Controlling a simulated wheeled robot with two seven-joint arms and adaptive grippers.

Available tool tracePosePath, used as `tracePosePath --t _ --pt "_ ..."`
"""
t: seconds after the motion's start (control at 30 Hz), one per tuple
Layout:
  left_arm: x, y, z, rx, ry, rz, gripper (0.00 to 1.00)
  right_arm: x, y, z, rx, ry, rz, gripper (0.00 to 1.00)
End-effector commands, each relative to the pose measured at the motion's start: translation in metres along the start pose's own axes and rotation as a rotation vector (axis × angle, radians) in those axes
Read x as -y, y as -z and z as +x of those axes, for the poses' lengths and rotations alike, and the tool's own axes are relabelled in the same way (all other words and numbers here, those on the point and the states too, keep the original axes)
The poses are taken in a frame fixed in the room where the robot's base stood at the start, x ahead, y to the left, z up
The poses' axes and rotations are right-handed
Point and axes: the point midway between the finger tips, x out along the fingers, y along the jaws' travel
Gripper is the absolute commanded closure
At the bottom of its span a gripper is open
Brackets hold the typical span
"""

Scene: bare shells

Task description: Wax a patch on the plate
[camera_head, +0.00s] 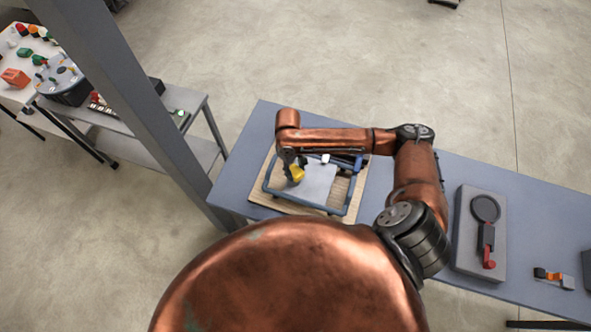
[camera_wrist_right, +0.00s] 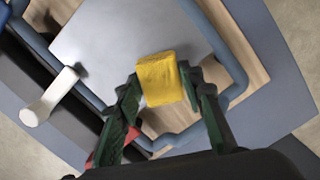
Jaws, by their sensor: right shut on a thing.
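The grey plate (camera_head: 318,183) lies inside a blue tubular frame on a wooden board, and it fills the upper middle of the right wrist view (camera_wrist_right: 125,35). In the head view the yellow pad (camera_head: 297,173) shows at the plate's left part, below my right wrist. A white knobbed piece (camera_wrist_right: 48,96) is beside the plate. My left gripper is not in view.
The blue frame (camera_head: 303,206) surrounds the plate on the wooden board (camera_head: 270,199). A grey fixture with a red-tipped handle (camera_head: 482,232) and a small orange item (camera_head: 552,277) are on the blue table (camera_head: 530,215) to the right. A side table with objects stands at left.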

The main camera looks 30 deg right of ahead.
Motion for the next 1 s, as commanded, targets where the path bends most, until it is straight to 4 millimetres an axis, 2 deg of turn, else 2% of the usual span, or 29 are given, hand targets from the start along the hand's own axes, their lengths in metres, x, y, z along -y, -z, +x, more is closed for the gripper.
tracePosePath --t 1.0 --pt "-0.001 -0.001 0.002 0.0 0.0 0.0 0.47 0.0 0.001 0.013 0.001 0.0 -0.001 0.85"
